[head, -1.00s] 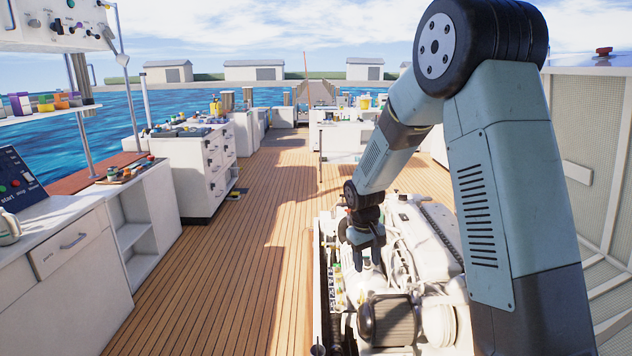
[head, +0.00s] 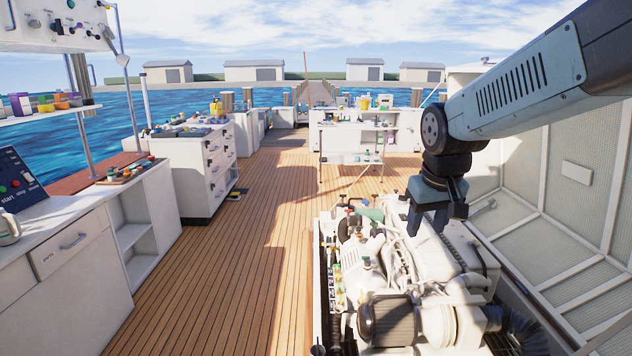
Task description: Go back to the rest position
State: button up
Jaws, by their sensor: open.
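My gripper (head: 428,222) is above the white engine (head: 400,265), toward its far right part. Its fingers point down and nothing shows between them. Whether the fingertips touch the engine cannot be told from this view. My arm comes in from the upper right edge and hides part of the open hatch side behind it.
The engine sits in an opening in the wooden deck (head: 240,285), with the pale hatch panel (head: 575,185) on its right. White cabinets (head: 80,245) line the left, and a drawer unit (head: 200,172) stands behind them. A small table (head: 350,158) stands beyond the engine. The middle deck is clear.

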jog(key=s+d+r+m+t, duration=0.1)
jog(key=s+d+r+t, duration=0.1)
jog(key=s, duration=1.1)
jog(key=shift+s+r+m, duration=0.15)
jog(key=shift+r+m, duration=0.15)
jog(key=shift+r, duration=0.4)
jog(key=shift+c, duration=0.6)
